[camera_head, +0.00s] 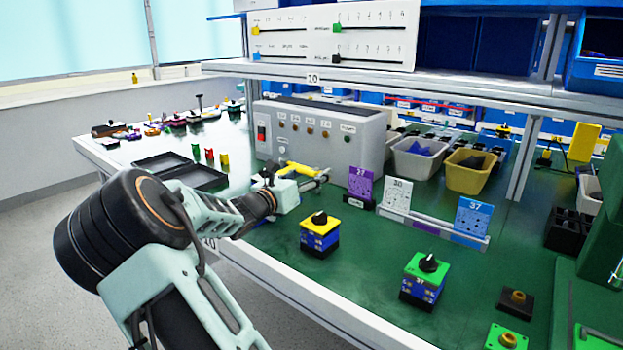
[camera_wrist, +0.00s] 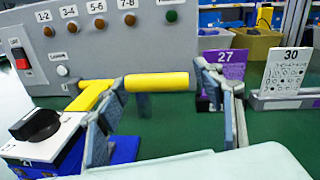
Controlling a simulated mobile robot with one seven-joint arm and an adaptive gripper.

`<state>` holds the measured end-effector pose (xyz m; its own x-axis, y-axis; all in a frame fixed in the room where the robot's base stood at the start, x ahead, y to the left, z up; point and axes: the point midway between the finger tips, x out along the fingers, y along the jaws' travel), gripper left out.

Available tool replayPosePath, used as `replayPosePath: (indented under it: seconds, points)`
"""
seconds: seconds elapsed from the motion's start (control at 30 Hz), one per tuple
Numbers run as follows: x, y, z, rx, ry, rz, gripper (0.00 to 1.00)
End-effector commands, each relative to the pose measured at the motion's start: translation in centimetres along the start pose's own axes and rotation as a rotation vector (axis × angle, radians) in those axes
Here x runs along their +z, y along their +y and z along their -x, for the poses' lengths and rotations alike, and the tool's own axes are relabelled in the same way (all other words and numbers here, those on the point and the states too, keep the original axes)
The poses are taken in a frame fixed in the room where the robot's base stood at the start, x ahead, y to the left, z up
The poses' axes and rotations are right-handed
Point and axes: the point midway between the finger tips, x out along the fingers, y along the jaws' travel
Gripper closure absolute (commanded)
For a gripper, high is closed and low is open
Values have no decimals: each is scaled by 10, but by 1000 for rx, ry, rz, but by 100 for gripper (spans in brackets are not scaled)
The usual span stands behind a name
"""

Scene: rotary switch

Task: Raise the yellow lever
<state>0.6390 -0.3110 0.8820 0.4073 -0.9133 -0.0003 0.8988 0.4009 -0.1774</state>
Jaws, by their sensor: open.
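The yellow lever (camera_wrist: 157,82) has a round bar-shaped handle and stands out at the front of the grey control box (camera_wrist: 180,50). It also shows in the head view (camera_head: 300,171), partly behind my arm. My gripper (camera_wrist: 166,92) is open, with one finger to the left and one to the right of the handle's bar in the wrist view. The handle appears between the fingers; I cannot tell whether either touches it. In the head view my gripper (camera_head: 312,184) is close in front of the lever, above the green table.
A white-topped switch with a black knob (camera_wrist: 35,123) stands close left of my gripper. The purple card 27 (camera_wrist: 226,66) and white card 30 (camera_wrist: 287,75) stand to the right. Yellow (camera_head: 320,234) and green (camera_head: 424,275) switch blocks stand on the table (camera_head: 365,265).

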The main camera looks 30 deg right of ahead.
Motion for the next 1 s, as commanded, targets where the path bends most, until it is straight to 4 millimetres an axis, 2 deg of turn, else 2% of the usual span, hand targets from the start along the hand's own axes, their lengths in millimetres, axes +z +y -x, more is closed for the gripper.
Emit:
replayPosePath:
  seconds: [0.37, 0.9, 1.0]
  points:
    - [0, 0, -6, 0, 0, 0, 39]
    - [0, -1, -5, -1, 0, -1, 99]
    - [0, -1, -5, -1, 0, -1, 100]
